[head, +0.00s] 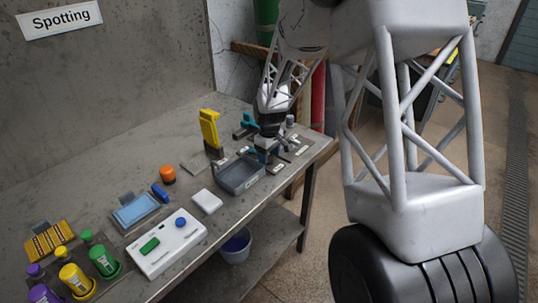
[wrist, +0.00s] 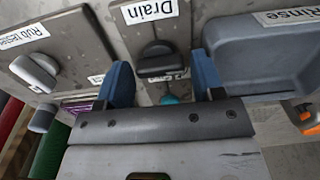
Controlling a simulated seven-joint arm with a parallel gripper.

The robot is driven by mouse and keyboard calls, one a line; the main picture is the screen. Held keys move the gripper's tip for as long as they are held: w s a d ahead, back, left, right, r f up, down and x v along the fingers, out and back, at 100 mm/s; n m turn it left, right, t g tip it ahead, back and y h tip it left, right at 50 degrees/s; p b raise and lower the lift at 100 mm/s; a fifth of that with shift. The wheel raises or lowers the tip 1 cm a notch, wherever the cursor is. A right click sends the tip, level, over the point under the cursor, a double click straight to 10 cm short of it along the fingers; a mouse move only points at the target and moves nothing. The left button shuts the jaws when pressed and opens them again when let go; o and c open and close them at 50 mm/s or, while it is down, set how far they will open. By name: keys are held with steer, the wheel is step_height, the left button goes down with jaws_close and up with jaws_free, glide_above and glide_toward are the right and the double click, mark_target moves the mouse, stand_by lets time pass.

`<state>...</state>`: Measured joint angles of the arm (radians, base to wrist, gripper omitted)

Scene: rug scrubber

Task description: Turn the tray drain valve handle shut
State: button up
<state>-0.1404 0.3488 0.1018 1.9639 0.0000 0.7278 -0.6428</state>
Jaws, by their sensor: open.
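The drain valve handle (wrist: 157,57) is a dark knob on a grey plate under a white "Drain" label (wrist: 150,11) in the wrist view. My gripper (wrist: 162,82) is open, with one blue finger at lower left of the handle and the other at its right. The handle appears between the finger lines, a little beyond the tips; I see no clear contact. The grey tray (wrist: 262,50), labelled "Rinse", is right of the handle. In the head view my gripper (head: 268,150) is at the bench's far end beside the tray (head: 240,180), and hides the handle.
A lighter grey knob (wrist: 36,72) on its own labelled plate sits left of the drain handle. A yellow upright object (head: 209,130) stands behind the tray. A white block (head: 206,201) lies in front of it. The bench edge is close to my gripper.

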steer(key=c, duration=0.7)
steer(key=shift+o, duration=0.2)
steer(key=shift+m, duration=0.3)
steer(key=m, duration=1.3)
steer(key=shift+m, duration=2.2)
